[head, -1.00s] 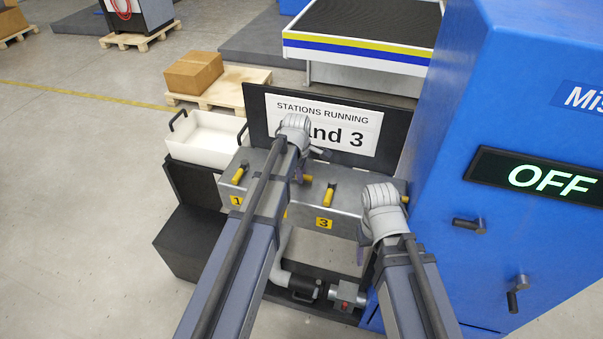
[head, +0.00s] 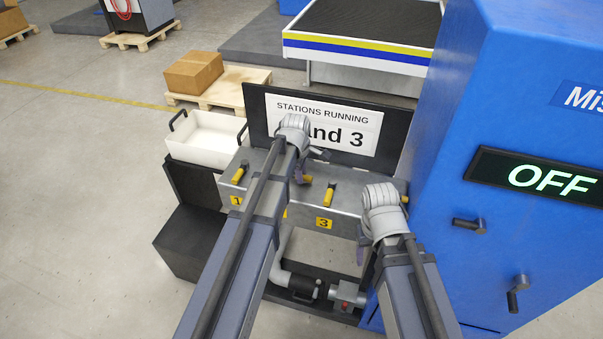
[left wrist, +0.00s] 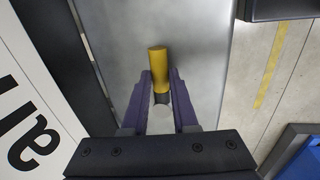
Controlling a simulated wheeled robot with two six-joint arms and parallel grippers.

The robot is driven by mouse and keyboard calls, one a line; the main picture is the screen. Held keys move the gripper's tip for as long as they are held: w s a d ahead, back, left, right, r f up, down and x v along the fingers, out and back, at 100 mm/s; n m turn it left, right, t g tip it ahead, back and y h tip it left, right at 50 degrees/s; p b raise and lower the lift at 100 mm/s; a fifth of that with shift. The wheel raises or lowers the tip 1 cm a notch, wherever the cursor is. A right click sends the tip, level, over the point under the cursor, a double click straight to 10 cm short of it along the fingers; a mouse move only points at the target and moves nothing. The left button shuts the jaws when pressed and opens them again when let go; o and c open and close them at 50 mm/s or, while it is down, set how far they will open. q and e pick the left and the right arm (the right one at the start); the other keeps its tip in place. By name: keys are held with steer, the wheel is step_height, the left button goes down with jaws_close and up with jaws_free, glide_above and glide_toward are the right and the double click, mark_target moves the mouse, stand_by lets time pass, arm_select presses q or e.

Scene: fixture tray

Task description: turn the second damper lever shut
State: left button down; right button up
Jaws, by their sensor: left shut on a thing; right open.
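The second damper lever has a yellow grip and shows in the left wrist view (left wrist: 159,68), standing above a dark stub on the grey metal panel. The fingers of my left gripper (left wrist: 161,82) are closed on it, one on each side. In the head view my left arm hides most of this lever and its number label; a bit of yellow (head: 308,179) shows beside the purple fingers of the left gripper (head: 301,176). My right gripper (head: 361,248) is open and empty, low in front of the panel's right part.
Lever one (head: 239,174) and lever three (head: 329,194) stand either side on the panel. A sign (head: 290,105) reading "STATIONS RUNNING", partly covered, stands behind. A blue cabinet (head: 455,150) showing OFF is close on the right. A white bin (head: 205,140) stands left.

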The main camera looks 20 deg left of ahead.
arm_select(q)
steer(key=m, duration=0.1)
steer(key=s+m, duration=0.1)
steer(key=m, duration=0.1)
steer(key=shift+s+a+m+h, duration=0.3)
steer(key=m, duration=0.2)
steer(key=s+a+m, duration=0.1)
steer(key=m, duration=0.1)
steer(key=shift+s+a+m+g+h, duration=0.1)
steer(key=shift+s+m+g+h, duration=0.1)
steer(key=shift+m+g+h, duration=0.15)
steer(key=m, duration=0.1)
steer(key=a+m, duration=0.1)
steer(key=m, duration=0.1)
steer(key=s+a+m+g, duration=0.1)
steer(key=m, duration=0.1)
steer(key=shift+a+h, duration=0.1)
steer(key=shift+h, duration=0.15)
steer(key=shift+a+m+g, duration=0.15)
steer(key=shift+a+m, duration=0.25)
steer(key=shift+m, duration=0.7)
steer(key=shift+a+m+g, duration=0.1)
steer(key=shift+a+m, duration=0.3)
steer(key=shift+m, duration=0.65)
steer(key=c, duration=0.7)
jaws_free()
steer(key=shift+r, duration=0.1)
